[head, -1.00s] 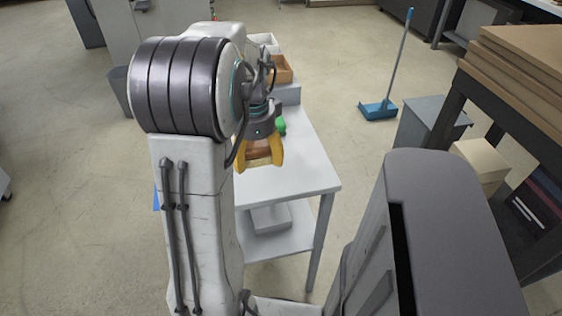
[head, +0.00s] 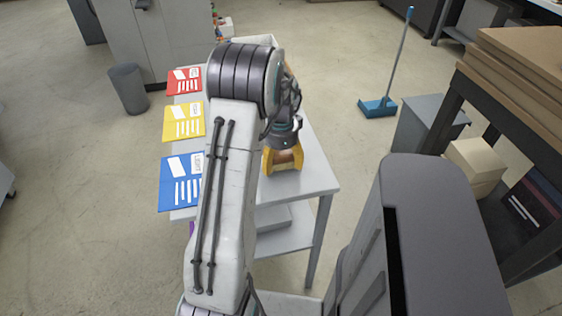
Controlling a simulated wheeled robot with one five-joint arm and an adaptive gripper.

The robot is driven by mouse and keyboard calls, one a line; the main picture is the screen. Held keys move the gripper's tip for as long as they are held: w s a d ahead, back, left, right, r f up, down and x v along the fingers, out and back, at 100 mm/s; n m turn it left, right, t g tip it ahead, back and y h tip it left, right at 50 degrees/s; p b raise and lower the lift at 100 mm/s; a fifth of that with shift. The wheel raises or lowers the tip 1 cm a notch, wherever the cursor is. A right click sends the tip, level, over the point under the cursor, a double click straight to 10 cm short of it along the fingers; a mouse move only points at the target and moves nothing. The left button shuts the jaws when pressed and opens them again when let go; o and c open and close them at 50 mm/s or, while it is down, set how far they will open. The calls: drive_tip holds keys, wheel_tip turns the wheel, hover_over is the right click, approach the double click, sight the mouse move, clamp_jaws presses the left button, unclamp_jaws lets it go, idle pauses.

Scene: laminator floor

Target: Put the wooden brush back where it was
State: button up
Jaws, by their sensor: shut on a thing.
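The wooden brush (head: 285,157) shows as a small brown piece between the yellow fingers of my gripper (head: 283,164). My gripper is shut on it, over the right part of the light grey table. Most of the brush is hidden by the fingers and the gripper body. I cannot tell whether the brush touches the tabletop (head: 312,180).
Red (head: 184,80), yellow (head: 183,122) and blue (head: 180,182) sheets lie along the table's left side. My arm hides the table's middle. A grey bin (head: 128,88) stands at left. A blue dustpan (head: 378,107) and a cabinet (head: 428,125) stand at right.

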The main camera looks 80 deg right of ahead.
sight(281, 154)
drive_tip(key=shift+f, duration=0.6)
drive_tip(key=shift+f, duration=0.2)
drive_tip(key=o, duration=1.3)
drive_tip(key=shift+c, duration=0.2)
drive_tip(key=shift+r, duration=0.1)
wheel_tip(281, 154, up, 12)
drive_tip(key=shift+a+r+b, duration=0.15)
drive_tip(key=shift+b, duration=0.4)
